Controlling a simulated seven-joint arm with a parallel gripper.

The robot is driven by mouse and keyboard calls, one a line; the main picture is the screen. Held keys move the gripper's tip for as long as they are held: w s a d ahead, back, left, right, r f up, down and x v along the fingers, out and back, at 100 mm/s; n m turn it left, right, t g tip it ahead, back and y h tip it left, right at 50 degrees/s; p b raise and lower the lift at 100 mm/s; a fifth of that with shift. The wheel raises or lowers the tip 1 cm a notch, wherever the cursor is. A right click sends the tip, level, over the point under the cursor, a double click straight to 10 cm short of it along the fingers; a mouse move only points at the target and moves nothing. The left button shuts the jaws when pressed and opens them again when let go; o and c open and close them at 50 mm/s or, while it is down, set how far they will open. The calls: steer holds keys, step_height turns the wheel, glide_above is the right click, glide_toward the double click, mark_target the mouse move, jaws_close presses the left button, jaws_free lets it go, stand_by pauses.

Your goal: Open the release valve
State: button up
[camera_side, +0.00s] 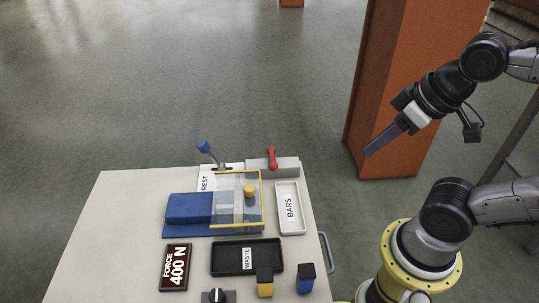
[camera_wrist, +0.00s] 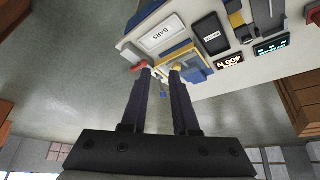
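A red-handled lever (camera_side: 272,158) stands on a grey block (camera_side: 284,165) at the table's back edge; it looks like the release valve, though no label on it is readable. Its handle points up in the side view, and its red part (camera_wrist: 138,67) shows beside the left fingertip in the wrist view. A blue-knobbed lever (camera_side: 204,147) leans left at the back of the blue press (camera_side: 190,208). My gripper (camera_side: 368,153) is high to the right of the table, well apart from both levers. In the wrist view its fingers (camera_wrist: 161,73) are apart with nothing held.
A clear guard with yellow edges (camera_side: 237,174) covers part of the press. The white BARS tray (camera_side: 291,226), black WASTE tray (camera_side: 218,259), force display reading 400 N (camera_side: 175,267), yellow block (camera_side: 264,288) and blue block (camera_side: 305,284) are on the table (camera_side: 110,220). An orange pillar (camera_side: 400,80) stands behind my gripper.

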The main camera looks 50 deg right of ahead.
steer(key=shift+s+r, duration=0.25)
steer(key=shift+r, duration=0.05)
steer(key=shift+c, duration=1.1)
steer(key=shift+n, duration=0.7)
steer(key=w+r, duration=0.1)
steer(key=r, duration=0.1)
steer(key=w+r, duration=0.1)
steer(key=r, duration=0.1)
steer(key=w+r, duration=0.1)
steer(key=r, duration=0.2)
steer(key=shift+d, duration=0.3)
jaws_close()
steer(key=w+d+r+n+g+h, duration=0.1)
steer(key=w+r+g, duration=0.15)
steer(key=w, duration=0.85)
steer(key=w+r+n+g, duration=0.1)
steer(key=w+r+g, duration=0.15)
steer(key=w, duration=0.75)
steer(key=w+f, duration=0.5)
steer(key=w, duration=0.3)
steer(key=w+f+g, duration=0.2)
steer(key=w+f, duration=0.2)
steer(key=f, duration=0.8)
steer(key=w+f+n+g, duration=0.1)
steer(key=w+f, duration=0.3)
steer(key=f, duration=0.8)
steer(key=shift+w+a+g+h, duration=0.15)
steer(key=shift+w+g+h, duration=0.2)
steer(key=shift+g, duration=0.35)
